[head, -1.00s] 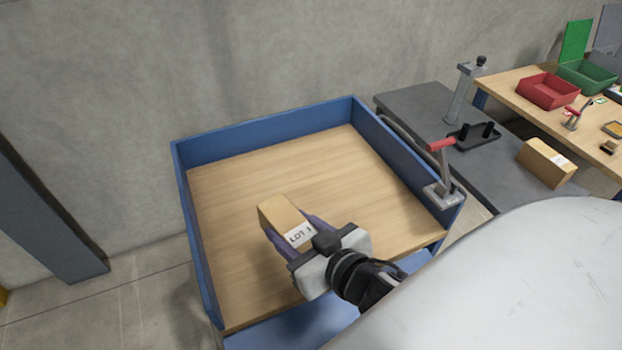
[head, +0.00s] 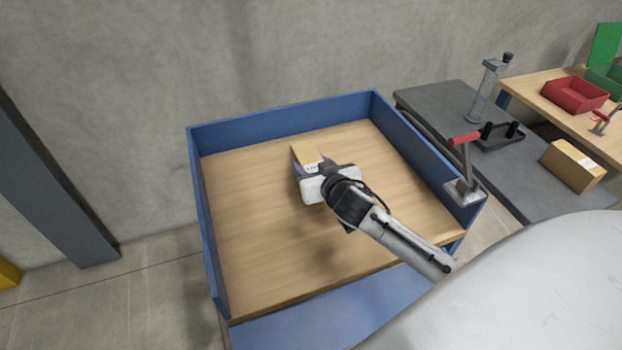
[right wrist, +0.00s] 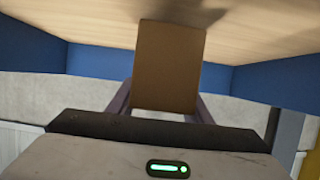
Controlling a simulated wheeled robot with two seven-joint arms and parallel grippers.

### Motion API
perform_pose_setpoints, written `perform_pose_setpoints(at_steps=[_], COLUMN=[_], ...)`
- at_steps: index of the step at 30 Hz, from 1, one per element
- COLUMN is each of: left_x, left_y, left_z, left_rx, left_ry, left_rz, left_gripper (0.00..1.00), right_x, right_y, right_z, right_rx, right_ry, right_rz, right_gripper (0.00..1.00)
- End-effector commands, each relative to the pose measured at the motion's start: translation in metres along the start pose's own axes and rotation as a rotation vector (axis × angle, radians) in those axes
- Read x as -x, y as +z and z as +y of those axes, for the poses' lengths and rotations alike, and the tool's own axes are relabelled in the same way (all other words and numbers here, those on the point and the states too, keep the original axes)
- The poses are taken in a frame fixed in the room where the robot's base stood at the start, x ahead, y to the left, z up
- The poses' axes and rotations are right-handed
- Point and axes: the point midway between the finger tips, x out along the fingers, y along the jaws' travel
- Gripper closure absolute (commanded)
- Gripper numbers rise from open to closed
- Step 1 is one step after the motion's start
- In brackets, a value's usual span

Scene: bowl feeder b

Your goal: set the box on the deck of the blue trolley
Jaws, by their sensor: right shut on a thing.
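I cannot tell whether the box touches the deck. My gripper's body hides the near part of the box in the head view. My left gripper is not in view.
Blue walls edge the deck on the back and sides. A red-handled clamp (head: 464,165) stands at the trolley's right corner. A grey bench (head: 430,105) beside it holds another cardboard box (head: 572,166) and a black fixture (head: 497,136). Much of the deck is bare.

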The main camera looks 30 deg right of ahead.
Motion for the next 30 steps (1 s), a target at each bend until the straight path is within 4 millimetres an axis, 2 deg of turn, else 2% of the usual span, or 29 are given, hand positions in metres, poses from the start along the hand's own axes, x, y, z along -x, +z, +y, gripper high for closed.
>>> perform_pose_setpoints(at_steps=[9,20,21,24,30], left_x=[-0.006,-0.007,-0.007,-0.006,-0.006], left_y=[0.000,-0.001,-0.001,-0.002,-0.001], left_z=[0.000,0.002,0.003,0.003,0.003], left_rx=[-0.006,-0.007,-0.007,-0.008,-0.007], left_ry=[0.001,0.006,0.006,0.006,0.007], left_rz=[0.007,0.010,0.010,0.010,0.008], left_gripper=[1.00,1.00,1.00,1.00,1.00], right_x=[-0.014,-0.015,-0.015,-0.015,-0.015], right_y=[0.033,0.036,0.038,0.038,0.038], right_z=[-0.001,-0.001,-0.001,-0.001,-0.001], right_rx=[0.001,0.000,0.000,0.001,0.001], right_ry=[-0.002,-0.003,-0.002,-0.002,-0.001], right_rz=[0.002,0.004,0.000,0.000,0.000], right_gripper=[0.92,0.92,0.51,0.36,0.36])
